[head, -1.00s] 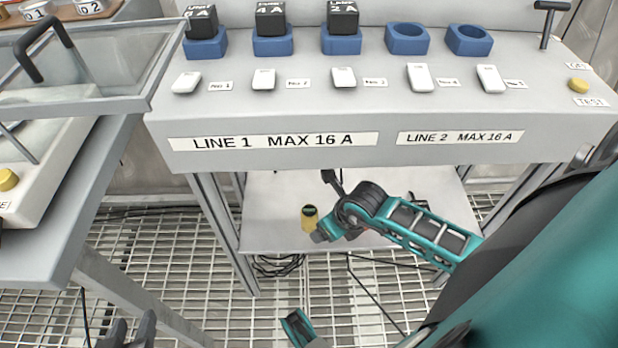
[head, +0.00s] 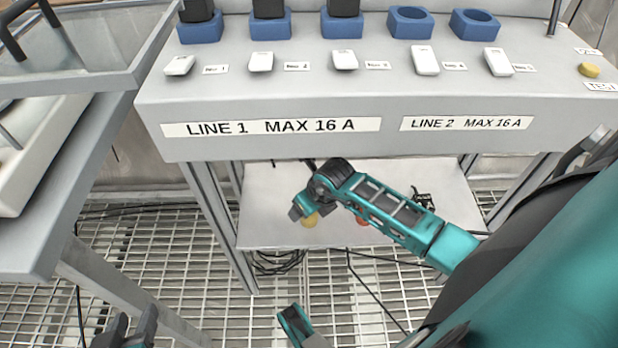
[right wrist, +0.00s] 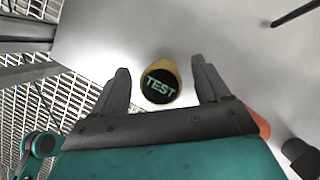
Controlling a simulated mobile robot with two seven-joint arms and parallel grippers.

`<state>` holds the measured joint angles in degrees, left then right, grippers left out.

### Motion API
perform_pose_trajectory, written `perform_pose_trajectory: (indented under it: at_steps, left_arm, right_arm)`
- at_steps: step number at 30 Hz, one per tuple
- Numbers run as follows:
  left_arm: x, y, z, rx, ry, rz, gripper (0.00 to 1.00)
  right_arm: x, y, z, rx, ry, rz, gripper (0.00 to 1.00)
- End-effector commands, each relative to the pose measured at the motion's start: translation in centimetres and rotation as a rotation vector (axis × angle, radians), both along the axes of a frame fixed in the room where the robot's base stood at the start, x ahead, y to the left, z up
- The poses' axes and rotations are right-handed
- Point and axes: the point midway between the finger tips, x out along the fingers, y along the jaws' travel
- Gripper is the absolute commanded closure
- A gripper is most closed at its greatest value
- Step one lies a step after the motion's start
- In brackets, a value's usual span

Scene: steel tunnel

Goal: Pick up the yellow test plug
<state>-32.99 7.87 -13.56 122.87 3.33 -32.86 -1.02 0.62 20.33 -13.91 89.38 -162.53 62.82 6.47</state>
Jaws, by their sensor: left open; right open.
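The yellow test plug (head: 311,220) stands on the lower shelf under the line console, partly covered by my right gripper (head: 298,213) in the head view. In the right wrist view, the plug (right wrist: 158,84) shows its dark round top marked TEST, with a yellow rim. It lies between the two spread fingers of my right gripper (right wrist: 161,70), with a gap on each side. I cannot tell how far the fingertips are above the shelf. My left gripper (head: 133,328) is open and empty at the bottom left of the head view, far from the plug.
The grey console (head: 350,145) overhangs the lower shelf (head: 270,232). An orange-red thing (head: 362,221) sits on the shelf right of the plug, and shows beside the right finger in the wrist view (right wrist: 262,122). Dark cables (head: 275,263) lie below the shelf.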

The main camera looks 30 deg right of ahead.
Motion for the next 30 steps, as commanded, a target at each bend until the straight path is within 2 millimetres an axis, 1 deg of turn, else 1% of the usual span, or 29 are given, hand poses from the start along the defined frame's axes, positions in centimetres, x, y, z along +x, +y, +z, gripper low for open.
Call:
perform_pose_trajectory:
  at_steps: [2, 21, 30]
  left_arm:
    - [0.02, 0.0, 0.05, 0.0, -0.001, 0.0, 0.57]
    - [0.15, 0.35, -0.01, 0.004, -0.004, 0.006, 0.57]
    - [0.15, 0.38, 0.14, 0.005, -0.004, 0.006, 0.57]
  right_arm:
    - [0.0, -0.01, 0.04, 0.0, 0.0, 0.0, 0.24]
    - [-0.05, -0.04, 0.02, -0.001, 0.001, 0.0, 0.85]
    - [-0.02, -0.04, 0.34, -0.001, 0.0, 0.0, 0.85]
